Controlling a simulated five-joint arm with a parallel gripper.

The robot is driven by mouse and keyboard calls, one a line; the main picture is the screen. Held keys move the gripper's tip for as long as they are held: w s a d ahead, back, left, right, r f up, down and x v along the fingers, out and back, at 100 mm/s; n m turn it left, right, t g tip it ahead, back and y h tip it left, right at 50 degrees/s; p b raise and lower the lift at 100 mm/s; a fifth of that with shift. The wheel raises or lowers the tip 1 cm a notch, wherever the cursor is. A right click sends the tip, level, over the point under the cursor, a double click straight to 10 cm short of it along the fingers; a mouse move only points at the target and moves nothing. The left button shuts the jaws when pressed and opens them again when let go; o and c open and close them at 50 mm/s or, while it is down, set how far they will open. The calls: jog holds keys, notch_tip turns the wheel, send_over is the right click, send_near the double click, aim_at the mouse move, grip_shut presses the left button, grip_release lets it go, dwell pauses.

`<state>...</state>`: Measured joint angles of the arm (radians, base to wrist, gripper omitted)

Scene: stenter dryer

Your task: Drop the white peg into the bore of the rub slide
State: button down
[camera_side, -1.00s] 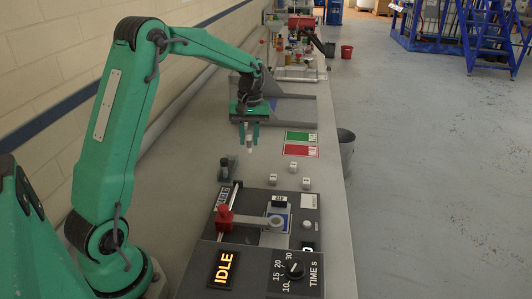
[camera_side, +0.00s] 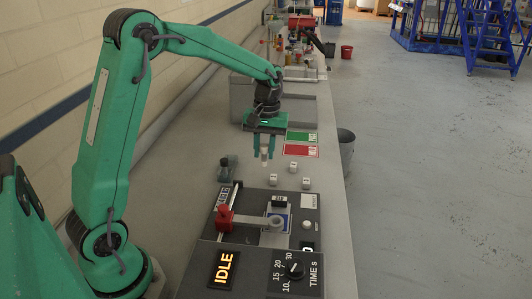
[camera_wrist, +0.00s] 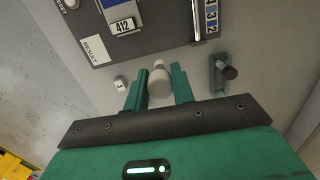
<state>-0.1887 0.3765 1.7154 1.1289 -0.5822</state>
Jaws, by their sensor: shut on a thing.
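The white peg (camera_side: 264,154) hangs upright between the fingers of my gripper (camera_side: 264,151), above the bench. In the wrist view the peg (camera_wrist: 159,84) shows between the two green fingertips of my gripper (camera_wrist: 159,90), which are shut on it. The rub slide (camera_side: 248,219) lies on the dark machine panel, nearer the side camera than my gripper. It has a red block at its left end and a pale grey ring at its right end. The ring appears to hold the bore (camera_side: 277,221); its inside is hard to make out. The peg is clear of the slide.
Small white cubes (camera_side: 306,182) stand on the bench beside the panel. A dark upright fixture (camera_side: 225,170) stands to the left. Green and red pads (camera_side: 301,143) lie behind the cubes. The panel (camera_side: 225,268) shows IDLE and carries a time dial (camera_side: 293,269).

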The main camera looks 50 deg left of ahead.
jog(key=s+d+m, duration=0.2)
jog(key=s+d, duration=0.2)
jog(key=d, duration=0.3)
jog(key=s+d+m, duration=0.2)
jog(key=s+d, duration=0.1)
jog(key=d, duration=0.4)
jog(key=shift+s+d, duration=0.4)
jog(key=shift+f, duration=0.1)
jog(key=shift+f, duration=1.75)
jog(key=shift+f, duration=1.95)
dwell(1.0)
